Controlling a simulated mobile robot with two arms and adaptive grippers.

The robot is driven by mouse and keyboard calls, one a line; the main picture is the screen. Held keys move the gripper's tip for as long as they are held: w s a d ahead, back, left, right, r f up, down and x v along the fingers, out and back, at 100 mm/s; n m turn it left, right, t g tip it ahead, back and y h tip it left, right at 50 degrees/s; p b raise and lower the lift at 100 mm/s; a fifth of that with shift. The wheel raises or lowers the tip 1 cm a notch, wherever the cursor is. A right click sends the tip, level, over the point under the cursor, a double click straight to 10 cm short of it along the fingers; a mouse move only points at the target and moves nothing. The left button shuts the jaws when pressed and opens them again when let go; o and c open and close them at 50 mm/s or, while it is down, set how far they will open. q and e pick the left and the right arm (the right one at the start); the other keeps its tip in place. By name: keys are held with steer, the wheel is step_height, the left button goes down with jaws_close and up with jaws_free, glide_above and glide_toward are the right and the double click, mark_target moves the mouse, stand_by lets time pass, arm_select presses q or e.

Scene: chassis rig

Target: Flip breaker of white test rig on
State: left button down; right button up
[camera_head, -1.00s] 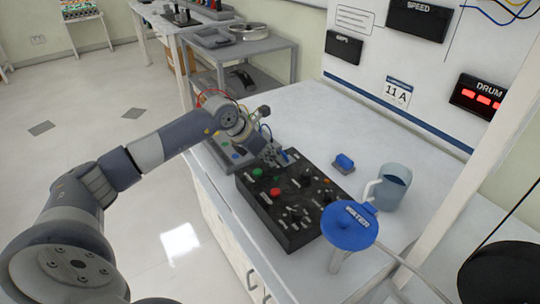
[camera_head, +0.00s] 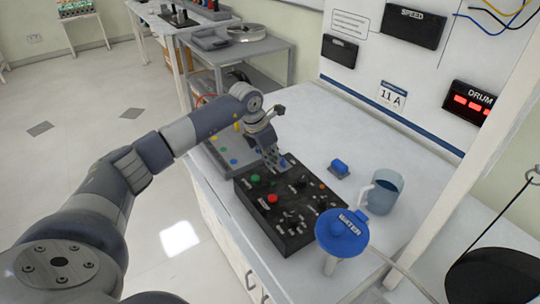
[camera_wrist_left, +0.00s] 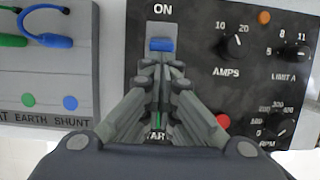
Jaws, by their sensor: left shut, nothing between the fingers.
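The black control box (camera_head: 290,228) lies on the white bench. At its far end is the breaker, a pale plate with a blue lever (camera_wrist_left: 161,45). In the left wrist view the lever sits at the plate end beside the word ON. My left gripper (camera_head: 278,160) is over that far end of the box. Its fingers (camera_wrist_left: 161,78) are shut and empty, just below the lever in the wrist view; I cannot tell if they touch it. They hide the lower plate and part of a label there. My right gripper is not in view.
A grey panel (camera_head: 217,152) with coloured sockets lies left of the box. A small blue block (camera_head: 340,166), a blue-grey jug (camera_head: 383,188) and a blue WATER funnel (camera_head: 342,236) stand right of it. Knobs and a red button (camera_wrist_left: 222,121) are near the fingers.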

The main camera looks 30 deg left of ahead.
arm_select(q)
steer(key=shift+w+d+r, duration=0.15)
steer(key=shift+w+r, duration=0.15)
steer(key=shift+r, duration=0.05)
steer(key=shift+w+d+r, duration=0.1)
steer(key=shift+w+d, duration=0.2)
steer(key=shift+w, duration=0.4)
steer(key=shift+r, duration=0.15)
steer(key=shift+r+p, duration=0.55)
steer(key=shift+r, duration=0.2)
steer(key=v, duration=1.2)
steer(key=shift+w, duration=0.15)
